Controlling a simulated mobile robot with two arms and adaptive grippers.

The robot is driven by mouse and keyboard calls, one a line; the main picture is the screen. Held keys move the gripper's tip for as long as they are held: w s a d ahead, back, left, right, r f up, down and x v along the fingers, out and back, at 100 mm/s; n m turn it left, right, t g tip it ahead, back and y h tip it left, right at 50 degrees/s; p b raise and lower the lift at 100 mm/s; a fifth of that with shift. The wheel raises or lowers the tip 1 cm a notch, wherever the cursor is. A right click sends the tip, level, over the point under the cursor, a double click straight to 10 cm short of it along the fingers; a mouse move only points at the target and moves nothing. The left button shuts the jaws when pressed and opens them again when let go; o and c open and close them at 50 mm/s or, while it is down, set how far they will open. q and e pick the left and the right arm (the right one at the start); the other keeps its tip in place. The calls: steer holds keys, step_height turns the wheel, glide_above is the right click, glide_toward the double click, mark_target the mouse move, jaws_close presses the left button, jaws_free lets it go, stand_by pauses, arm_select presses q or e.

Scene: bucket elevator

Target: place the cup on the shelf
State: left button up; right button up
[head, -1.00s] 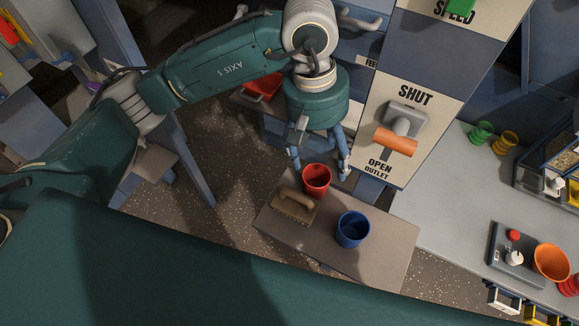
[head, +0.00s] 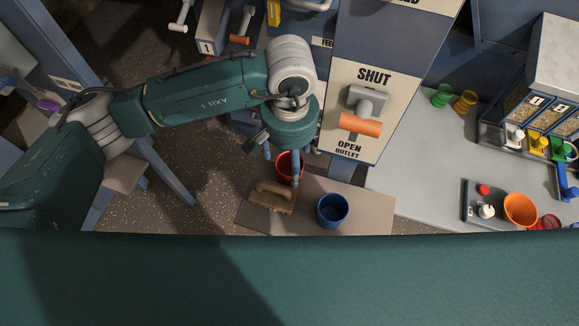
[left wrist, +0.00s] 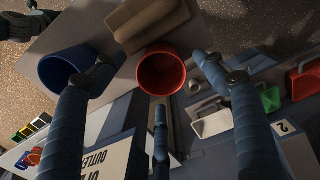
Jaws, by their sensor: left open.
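A red cup (head: 286,168) and a blue cup (head: 332,211) stand upright on a flat grey-brown board (head: 366,208). My left gripper (head: 283,167) points down at the red cup, its fingers open and partly hiding it. In the left wrist view the red cup (left wrist: 161,73) lies between the spread fingers of my left gripper (left wrist: 155,72), with gaps beside it. The blue cup (left wrist: 65,73) is just outside one finger there. I cannot tell how far the fingertips reach down the red cup. My right gripper is not in view.
A brush with a wooden handle (head: 270,195) lies close to the red cup. A panel with an orange outlet lever (head: 360,125) rises behind the board. A grey counter (head: 420,165) at the right carries an orange cup (head: 520,209) and green and yellow spools.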

mark_target(290, 165)
arm_select(q)
step_height(290, 165, down, 4)
steer(key=shift+w+r+p, duration=0.15)
steer(key=shift+r+p, duration=0.05)
steer(key=shift+p, duration=0.5)
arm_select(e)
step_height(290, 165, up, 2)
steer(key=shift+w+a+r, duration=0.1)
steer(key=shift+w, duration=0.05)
arm_select(q)
steer(key=c, duration=1.3)
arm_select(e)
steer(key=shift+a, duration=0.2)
